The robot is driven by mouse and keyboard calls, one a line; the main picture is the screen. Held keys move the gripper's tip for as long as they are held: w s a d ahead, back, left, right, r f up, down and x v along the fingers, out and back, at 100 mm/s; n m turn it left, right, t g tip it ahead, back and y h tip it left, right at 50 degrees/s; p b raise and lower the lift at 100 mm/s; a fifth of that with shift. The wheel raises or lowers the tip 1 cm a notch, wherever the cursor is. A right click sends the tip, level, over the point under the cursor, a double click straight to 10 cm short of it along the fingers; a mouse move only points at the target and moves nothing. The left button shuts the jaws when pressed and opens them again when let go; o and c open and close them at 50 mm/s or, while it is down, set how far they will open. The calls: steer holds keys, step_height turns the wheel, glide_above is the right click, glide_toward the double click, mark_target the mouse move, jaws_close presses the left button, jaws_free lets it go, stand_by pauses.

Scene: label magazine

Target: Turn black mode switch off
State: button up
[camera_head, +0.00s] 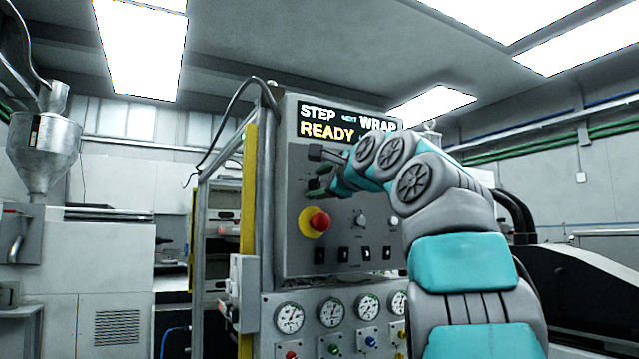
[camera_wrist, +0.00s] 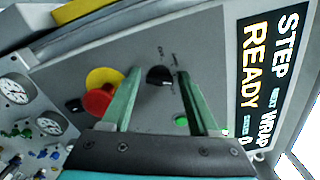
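The black mode switch (camera_wrist: 160,76) is a round knob with a pale mark on the grey control panel (camera_head: 295,245). In the wrist view it sits between the tips of my gripper's two green fingers (camera_wrist: 157,74), with a gap on both sides. My gripper (camera_head: 318,182) is open and empty, in front of the panel's upper left part in the head view. There the gripper and arm cover that area, and I cannot make out the knob. How far the fingertips are from the panel is unclear.
A red mushroom button on a yellow base (camera_head: 318,221) is close below my gripper; in the wrist view the red button (camera_wrist: 98,101) is beside one finger. A lit green button (camera_wrist: 181,122) is near the other. A display (camera_head: 330,122) reads STEP, WRAP, READY. Gauges (camera_head: 331,313) are below.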

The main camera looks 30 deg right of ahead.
jaws_close()
